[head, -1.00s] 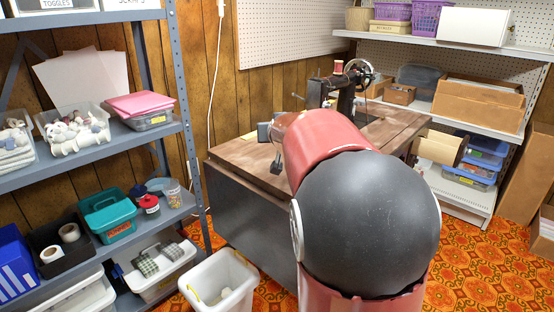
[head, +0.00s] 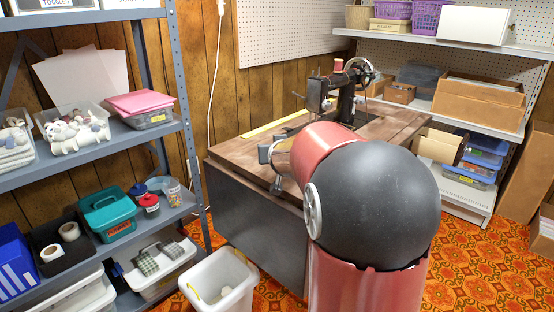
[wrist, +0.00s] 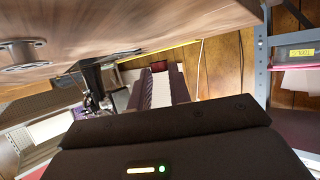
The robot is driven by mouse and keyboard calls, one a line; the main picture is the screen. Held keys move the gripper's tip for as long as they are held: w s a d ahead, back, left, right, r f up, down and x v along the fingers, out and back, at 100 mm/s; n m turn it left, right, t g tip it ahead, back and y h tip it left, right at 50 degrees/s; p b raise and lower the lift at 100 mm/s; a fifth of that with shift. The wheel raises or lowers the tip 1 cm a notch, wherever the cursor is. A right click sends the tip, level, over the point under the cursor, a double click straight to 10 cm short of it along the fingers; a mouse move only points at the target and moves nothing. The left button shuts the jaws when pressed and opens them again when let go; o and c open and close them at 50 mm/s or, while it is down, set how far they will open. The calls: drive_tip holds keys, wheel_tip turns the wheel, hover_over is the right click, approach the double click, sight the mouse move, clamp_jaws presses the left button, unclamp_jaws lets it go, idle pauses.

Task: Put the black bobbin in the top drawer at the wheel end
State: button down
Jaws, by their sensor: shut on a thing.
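A yellow strip (head: 272,125) lies along the table's back. A white bin (head: 218,277) stands on the floor before the table. A grey shelf (head: 180,80) is close at the left; another shelf (head: 440,45) stands at the right. The wrist view looks upside down.

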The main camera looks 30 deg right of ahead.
drive_tip(key=shift+f+b, duration=0.45)
drive_tip(key=shift+f, duration=0.9)
drive_tip(key=shift+f, duration=0.15)
drive_tip(key=c, duration=1.3)
unclamp_jaws()
